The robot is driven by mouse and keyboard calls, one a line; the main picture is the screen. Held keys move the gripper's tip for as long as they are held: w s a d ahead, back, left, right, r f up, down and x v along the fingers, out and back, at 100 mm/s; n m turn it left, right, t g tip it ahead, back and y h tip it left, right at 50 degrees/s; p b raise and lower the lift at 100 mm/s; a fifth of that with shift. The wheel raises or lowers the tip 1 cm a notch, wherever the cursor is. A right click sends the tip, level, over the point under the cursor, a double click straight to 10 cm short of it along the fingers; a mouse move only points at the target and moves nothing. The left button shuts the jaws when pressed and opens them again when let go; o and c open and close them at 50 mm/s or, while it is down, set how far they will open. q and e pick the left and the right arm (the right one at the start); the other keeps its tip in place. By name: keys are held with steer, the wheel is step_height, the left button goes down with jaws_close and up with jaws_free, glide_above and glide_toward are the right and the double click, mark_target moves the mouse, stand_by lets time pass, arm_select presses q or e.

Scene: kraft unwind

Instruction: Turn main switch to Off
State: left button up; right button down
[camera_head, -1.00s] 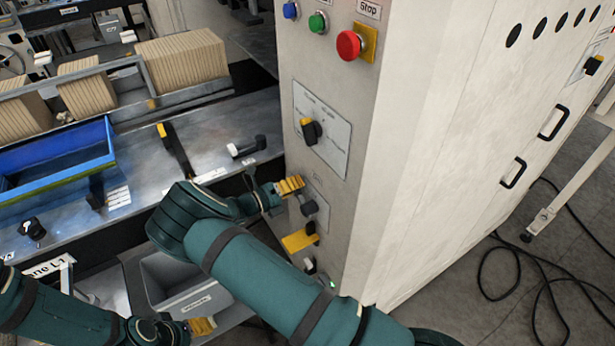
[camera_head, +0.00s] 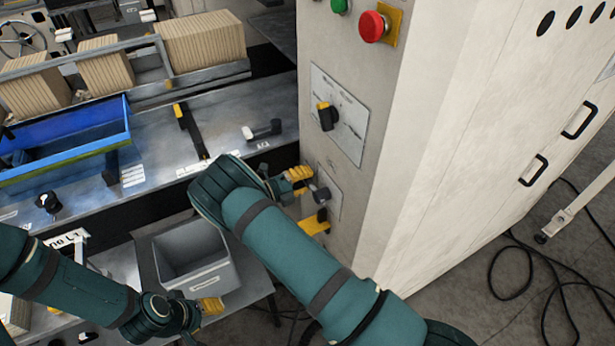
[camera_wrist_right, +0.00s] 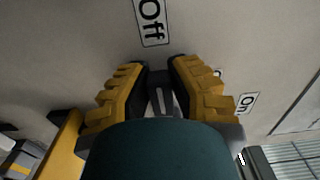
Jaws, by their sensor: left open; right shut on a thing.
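In the right wrist view a dark switch handle (camera_wrist_right: 160,92) stands between the two yellow fingers of my right gripper (camera_wrist_right: 160,75), which is shut on it. A white "Off" label (camera_wrist_right: 151,20) is straight above the handle, and an "On" label (camera_wrist_right: 247,103) is to its right. The palm hides the lower part of the switch. In the head view my right gripper (camera_head: 299,174) is at the side panel of the pale cabinet, beside a grey knob (camera_head: 320,193). My left gripper (camera_head: 211,305) is open and empty, low beside the grey bin.
A selector knob (camera_head: 327,117) is higher on the cabinet (camera_head: 440,130), under a red stop button (camera_head: 373,26). A yellow part (camera_head: 313,224) juts out just below my right gripper. The grey bin (camera_head: 195,256) and the machine bed with a blue tray (camera_head: 65,170) are left.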

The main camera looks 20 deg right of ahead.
steer(key=shift+f, duration=0.1)
steer(key=c, duration=0.9)
jaws_free()
steer(key=shift+o, duration=0.2)
steer(key=shift+a, duration=0.1)
steer(key=s+a, duration=0.1)
steer(key=a, duration=1)
steer(key=shift+a, duration=0.4)
steer(key=shift+s, duration=0.1)
